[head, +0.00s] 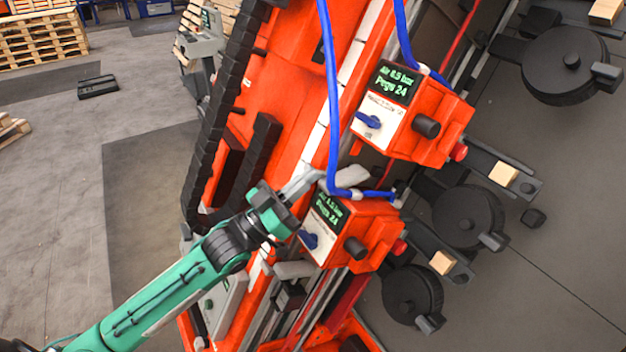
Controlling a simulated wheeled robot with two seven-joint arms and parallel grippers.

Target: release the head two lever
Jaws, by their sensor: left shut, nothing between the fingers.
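Two orange heads with green-lit displays sit on the tilted orange gantry. The upper head (432,130) has a blue lever (368,121) on its white panel. The lower head (375,235) has a similar blue lever (308,239). The small labels are too small to tell which is head two. My left gripper (316,177) comes in from the lower left. It looks shut and empty, its grey fingers near the top left corner of the lower head, above that head's lever. Whether it touches the head, I cannot tell. My right gripper is out of view.
Blue hoses (333,100) run down to both heads, one close to my left fingers. A black cable chain (215,130) lines the gantry's left side. Dark round drums (468,217) stand at right. Stacked pallets (40,40) are far back left. The left floor is mostly clear.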

